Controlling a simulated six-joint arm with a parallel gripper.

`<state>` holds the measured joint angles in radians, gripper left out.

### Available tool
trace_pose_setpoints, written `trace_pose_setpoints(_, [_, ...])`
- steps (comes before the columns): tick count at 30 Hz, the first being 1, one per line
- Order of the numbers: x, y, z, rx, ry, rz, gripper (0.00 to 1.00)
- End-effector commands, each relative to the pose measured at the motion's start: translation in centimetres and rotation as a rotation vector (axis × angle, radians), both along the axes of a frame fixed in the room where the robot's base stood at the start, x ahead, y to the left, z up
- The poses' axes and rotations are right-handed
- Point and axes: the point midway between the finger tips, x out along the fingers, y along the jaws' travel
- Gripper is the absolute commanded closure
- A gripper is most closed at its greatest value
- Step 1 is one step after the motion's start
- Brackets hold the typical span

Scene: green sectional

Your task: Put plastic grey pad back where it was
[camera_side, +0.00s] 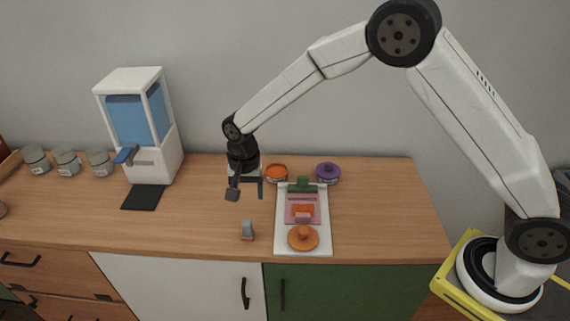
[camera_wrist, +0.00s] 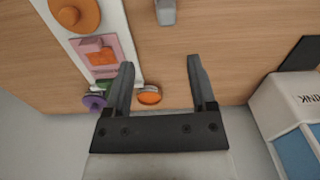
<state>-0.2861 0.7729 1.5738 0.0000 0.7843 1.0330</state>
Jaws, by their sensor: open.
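A small grey block-like piece (camera_side: 247,230), with a reddish patch at its base, stands near the counter's front edge, left of a white board. It also shows at the top of the wrist view (camera_wrist: 165,12). A flat dark pad (camera_side: 143,198) lies in front of the dispenser and shows at the right of the wrist view (camera_wrist: 302,54). I cannot tell which of these is the grey pad. My gripper (camera_side: 246,194) is open and empty above the counter, behind the small grey piece.
The white board (camera_side: 317,235) holds a pink piece with an orange block, an orange round lid (camera_side: 303,237) and a green part. An orange tin (camera_side: 276,173) and a purple tin (camera_side: 328,172) stand behind. The dispenser (camera_side: 165,153) and grey jars (camera_side: 67,161) stand left.

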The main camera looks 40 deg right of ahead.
Motion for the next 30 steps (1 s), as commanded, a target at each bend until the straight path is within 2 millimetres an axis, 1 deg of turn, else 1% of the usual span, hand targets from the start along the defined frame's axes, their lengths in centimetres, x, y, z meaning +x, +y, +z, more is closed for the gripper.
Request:
trace_pose_setpoints(5, [-1.7,-2.4,1.7,0.004,-0.028,0.087,0.28])
trace_pose_setpoints(8, [-3.3,-4.2,2.9,0.005,-0.051,0.160,0.28])
trace_pose_setpoints(14, [-7.3,-7.8,4.8,-0.005,-0.101,0.321,0.28])
trace_pose_setpoints(21, [-13.1,-11.4,6.2,-0.035,-0.158,0.513,0.28])
trace_pose_setpoints(27, [-17.8,-13.4,6.5,-0.069,-0.195,0.654,0.28])
trace_pose_setpoints(30, [-19.4,-14.0,6.5,-0.082,-0.205,0.702,0.28])
